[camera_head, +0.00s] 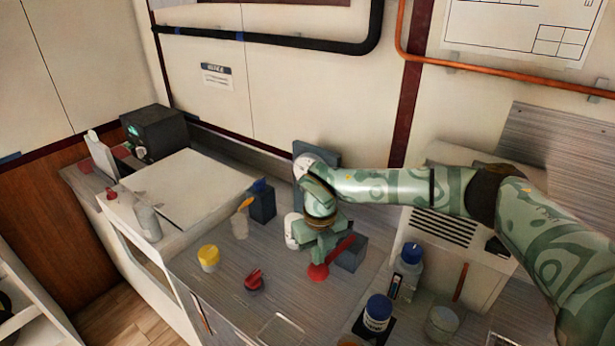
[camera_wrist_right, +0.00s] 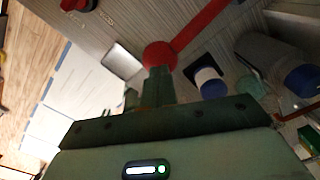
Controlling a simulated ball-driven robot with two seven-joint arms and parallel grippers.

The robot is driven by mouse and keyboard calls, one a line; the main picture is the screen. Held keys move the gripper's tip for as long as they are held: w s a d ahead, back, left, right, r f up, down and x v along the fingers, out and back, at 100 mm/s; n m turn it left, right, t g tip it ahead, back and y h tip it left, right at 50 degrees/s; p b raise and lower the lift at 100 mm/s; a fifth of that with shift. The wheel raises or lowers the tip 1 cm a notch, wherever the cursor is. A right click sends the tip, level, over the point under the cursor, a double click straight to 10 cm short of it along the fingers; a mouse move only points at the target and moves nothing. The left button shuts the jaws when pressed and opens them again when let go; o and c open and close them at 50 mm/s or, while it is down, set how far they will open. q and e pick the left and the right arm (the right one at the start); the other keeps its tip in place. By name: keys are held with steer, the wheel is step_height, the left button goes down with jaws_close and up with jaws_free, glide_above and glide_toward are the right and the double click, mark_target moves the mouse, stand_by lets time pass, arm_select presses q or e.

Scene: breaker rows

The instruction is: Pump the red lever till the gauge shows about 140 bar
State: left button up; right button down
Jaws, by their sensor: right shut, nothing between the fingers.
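The red lever (camera_head: 340,249) slants up from its round red knob (camera_head: 318,272) to a dark grey block (camera_head: 351,253) on the bench. In the right wrist view the red knob (camera_wrist_right: 160,56) is just beyond my fingertips, with the lever's red rod (camera_wrist_right: 200,27) running up and right. My right gripper (camera_head: 323,254) is shut and empty, pointing down right by the knob; I cannot tell if they touch. A round white dial, likely the gauge (camera_head: 303,162), is at the dark panel behind my wrist, partly hidden; its reading is not legible. My left gripper is not in view.
A yellow-topped cup (camera_head: 208,258), a red knob-like piece (camera_head: 254,279) and a blue-topped dark block (camera_head: 262,202) stand left of the lever. Blue-capped bottles (camera_head: 410,256) (camera_head: 377,312) stand close on the right. A white board (camera_head: 186,190) lies farther left.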

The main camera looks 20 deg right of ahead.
steer(key=shift+f, duration=0.15)
steer(key=shift+f+b, duration=2.2)
steer(key=shift+f, duration=1.8)
steer(key=shift+d, duration=0.1)
step_height(320, 180, up, 8)
steer(key=p, duration=0.7)
steer(key=shift+r, duration=0.25)
steer(key=shift+f, duration=0.2)
